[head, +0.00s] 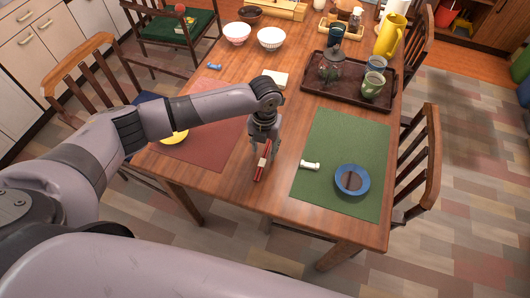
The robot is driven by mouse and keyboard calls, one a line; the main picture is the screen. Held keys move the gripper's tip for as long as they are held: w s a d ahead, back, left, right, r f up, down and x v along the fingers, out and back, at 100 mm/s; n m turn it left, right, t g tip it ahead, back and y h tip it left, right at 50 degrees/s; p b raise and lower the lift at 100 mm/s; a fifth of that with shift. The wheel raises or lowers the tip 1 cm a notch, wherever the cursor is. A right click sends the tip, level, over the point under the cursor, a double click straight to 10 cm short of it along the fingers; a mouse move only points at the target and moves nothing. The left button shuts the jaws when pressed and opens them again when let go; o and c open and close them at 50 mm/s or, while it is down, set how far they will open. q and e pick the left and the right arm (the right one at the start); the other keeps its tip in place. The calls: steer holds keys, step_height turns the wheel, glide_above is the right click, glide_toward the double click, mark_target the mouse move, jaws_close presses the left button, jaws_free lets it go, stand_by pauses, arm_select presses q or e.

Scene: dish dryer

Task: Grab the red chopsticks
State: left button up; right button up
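The red chopsticks (260,172) lie side by side as a narrow bundle with a pale band, near the table's front edge between the two placemats. My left gripper (264,154) points down over their far end. Its two fingers are spread, one on each side of the chopsticks. The fingers partly hide the far end, and I cannot tell whether they touch it. My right gripper is not in view.
A reddish placemat (213,147) with a yellow dish (174,137) lies left. A dark tray (318,88) holds a glass pot and cups.

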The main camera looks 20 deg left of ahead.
arm_select(q)
steer(key=shift+d+f, duration=0.1)
steer(key=shift+f, duration=0.7)
steer(key=shift+c, duration=0.3)
steer(key=c, duration=0.8)
